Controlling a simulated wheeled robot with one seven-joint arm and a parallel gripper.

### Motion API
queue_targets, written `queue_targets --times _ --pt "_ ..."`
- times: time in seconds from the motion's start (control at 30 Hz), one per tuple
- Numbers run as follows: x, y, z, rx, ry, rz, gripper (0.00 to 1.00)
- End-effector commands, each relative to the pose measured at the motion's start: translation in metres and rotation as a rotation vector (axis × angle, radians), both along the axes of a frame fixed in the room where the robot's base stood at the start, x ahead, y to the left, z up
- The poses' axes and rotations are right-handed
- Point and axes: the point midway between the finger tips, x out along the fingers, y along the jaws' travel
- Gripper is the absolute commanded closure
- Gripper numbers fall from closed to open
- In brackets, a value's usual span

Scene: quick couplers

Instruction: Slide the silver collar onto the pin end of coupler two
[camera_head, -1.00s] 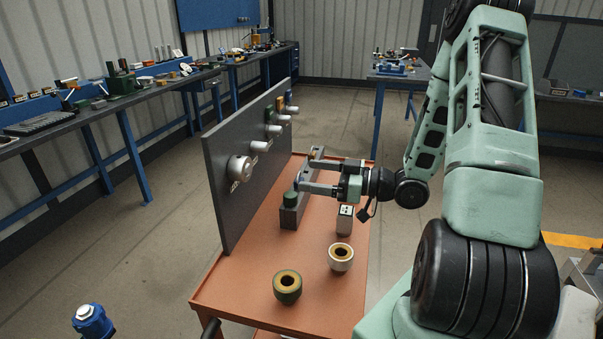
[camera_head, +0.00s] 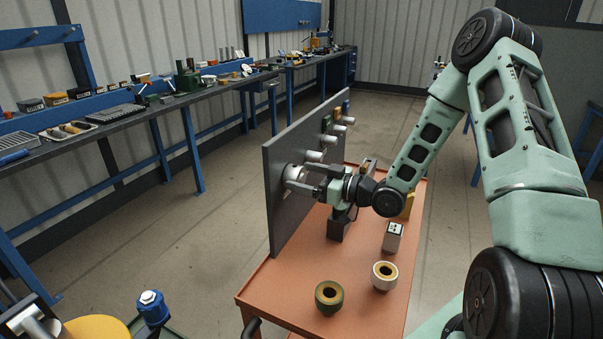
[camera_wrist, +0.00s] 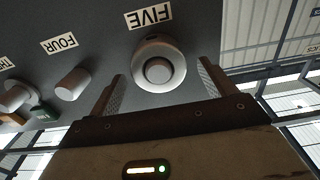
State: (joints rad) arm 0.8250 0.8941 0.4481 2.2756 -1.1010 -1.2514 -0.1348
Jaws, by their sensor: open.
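A wide silver collar (camera_head: 295,174) sits on the panel (camera_head: 285,215) at the near end of the coupler row. In the wrist view the collar (camera_wrist: 148,82) surrounds a round pin (camera_wrist: 158,70) below the label FIVE. My gripper (camera_head: 314,184) is open in front of it. In the wrist view the fingers of my gripper (camera_wrist: 160,90) stand on either side of the collar, with no clear contact. The pin at FOUR (camera_wrist: 73,84) is bare. Coupler two's label is not readable; several slim pins (camera_head: 337,130) stand farther along the panel.
A white block (camera_head: 393,237) and a dark block (camera_head: 339,226) stand near my gripper.

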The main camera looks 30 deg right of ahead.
Motion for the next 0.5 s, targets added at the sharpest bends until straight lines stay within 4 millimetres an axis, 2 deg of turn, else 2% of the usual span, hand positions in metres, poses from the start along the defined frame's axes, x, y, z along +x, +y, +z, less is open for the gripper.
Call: queue_targets --times 0.13,0.47,0.5 --pt "0.0086 0.0059 0.0003 0.001 0.001 0.000 0.17" --pt "0.0106 0.0072 -0.0002 0.001 0.001 0.000 0.17" --pt "0.0105 0.0071 -0.0001 0.001 0.001 0.000 0.28"
